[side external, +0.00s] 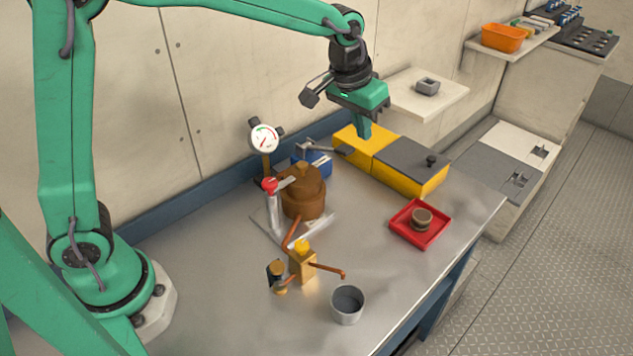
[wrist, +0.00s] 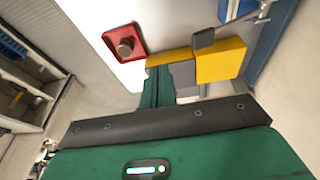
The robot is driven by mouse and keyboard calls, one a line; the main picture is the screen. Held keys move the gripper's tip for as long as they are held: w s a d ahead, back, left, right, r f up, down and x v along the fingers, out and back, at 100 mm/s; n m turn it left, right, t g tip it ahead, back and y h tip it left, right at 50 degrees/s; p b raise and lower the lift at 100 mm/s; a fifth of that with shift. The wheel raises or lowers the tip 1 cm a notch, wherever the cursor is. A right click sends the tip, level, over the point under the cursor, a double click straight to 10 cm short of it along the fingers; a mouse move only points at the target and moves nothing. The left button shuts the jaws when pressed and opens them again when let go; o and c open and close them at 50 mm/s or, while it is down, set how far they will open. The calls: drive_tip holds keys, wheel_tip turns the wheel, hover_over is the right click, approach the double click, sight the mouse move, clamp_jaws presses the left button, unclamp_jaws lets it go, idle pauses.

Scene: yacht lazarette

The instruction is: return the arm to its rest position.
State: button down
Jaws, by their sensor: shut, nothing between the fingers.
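My gripper (side external: 364,128) is green with a dark wrist above it. In the side view it hangs fingers-down over the back of the bench, at the yellow box (side external: 360,147). Its fingers are together with nothing between them. In the wrist view the closed fingers (wrist: 158,88) point toward the yellow and grey boxes. I cannot tell whether the fingertips touch the box. My green arm reaches across the top of the side view from the left.
A yellow box with a dark lid (side external: 412,162) and a red tray (side external: 420,223) holding a small brown round piece (side external: 422,218) are nearby. A brown pot-like housing (side external: 303,190), a gauge (side external: 264,138) and a grey cup (side external: 347,304) stand leftward. The front right bench is bare.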

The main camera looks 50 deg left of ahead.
idle(0.4)
drive_tip(key=s+a+r+t, duration=0.1)
drive_tip(key=s+a+r, duration=0.25)
drive_tip(key=s, duration=0.25)
drive_tip(key=s+a+r, duration=0.2)
drive_tip(key=s+a, duration=0.2)
drive_tip(key=s, duration=0.2)
drive_tip(key=s+a+f, duration=0.1)
drive_tip(key=s+a, duration=0.1)
drive_tip(key=s, duration=0.4)
drive_tip(key=s+a+f+t, duration=0.1)
drive_tip(key=s+a, duration=0.1)
drive_tip(key=s, duration=0.5)
drive_tip(key=shift+s+a+y, duration=0.3)
drive_tip(key=shift+a+y, duration=0.1)
idle(0.9)
